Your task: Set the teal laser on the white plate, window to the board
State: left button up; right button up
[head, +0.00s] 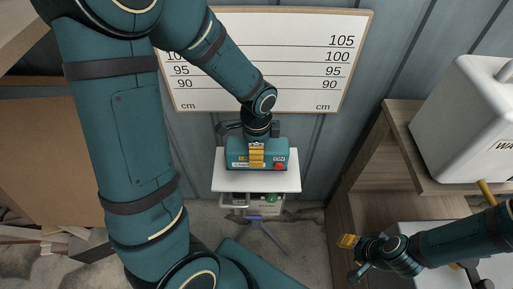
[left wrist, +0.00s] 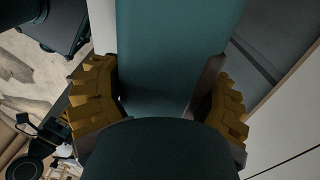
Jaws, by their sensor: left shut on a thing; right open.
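The teal laser (head: 240,160) is a small box with yellow labels and a red knob on its near side. It is at the white plate (head: 290,183), in front of the board (head: 280,60); I cannot tell whether it rests fully on the plate. My left gripper (head: 257,153) is over the middle of the laser, shut on it. The left wrist view shows the yellow fingers on both sides of the laser's teal body (left wrist: 170,70). The laser's window is hidden from view. My right gripper (head: 350,256) is open and empty at the lower right.
The board, marked with height lines in cm, hangs on a grey corrugated wall. A stand with a tripod (head: 262,225) is under the plate. A wooden shelf (head: 400,150) with a white container (head: 465,120) is at the right. Cardboard (head: 45,150) leans at the left.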

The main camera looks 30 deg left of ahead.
pick_arm(q)
jog(key=shift+f, duration=0.45)
dwell(0.4)
jog(key=o, duration=1.3)
notch_tip(320, 180, up, 12)
jog(key=shift+r, duration=0.1)
